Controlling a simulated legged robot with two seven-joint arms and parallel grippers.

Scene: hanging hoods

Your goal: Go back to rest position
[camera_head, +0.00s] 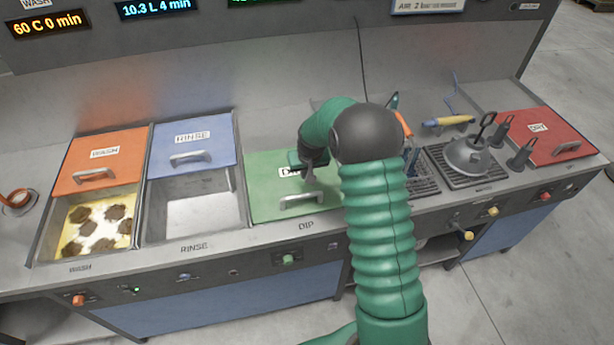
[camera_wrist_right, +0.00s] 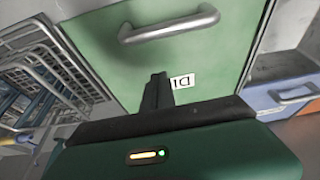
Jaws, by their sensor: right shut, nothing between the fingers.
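My right arm, green with a dark elbow, reaches across the middle of the head view. My right gripper (camera_head: 309,172) is over the green DIP lid (camera_head: 265,198). In the right wrist view the gripper (camera_wrist_right: 158,78) is shut and empty, with its fingers in front of the lid's label. The lid's metal handle (camera_wrist_right: 170,24) is apart from the fingers. I cannot tell whether the fingertips touch the lid. My left gripper is not in view.
The WASH tank (camera_head: 46,222) is partly open, with several brown pieces inside. The RINSE tank (camera_head: 196,217) is partly open. Right of my arm are wire racks (camera_head: 424,186), a silver hood (camera_head: 468,157) and the red DRY lid (camera_head: 545,137).

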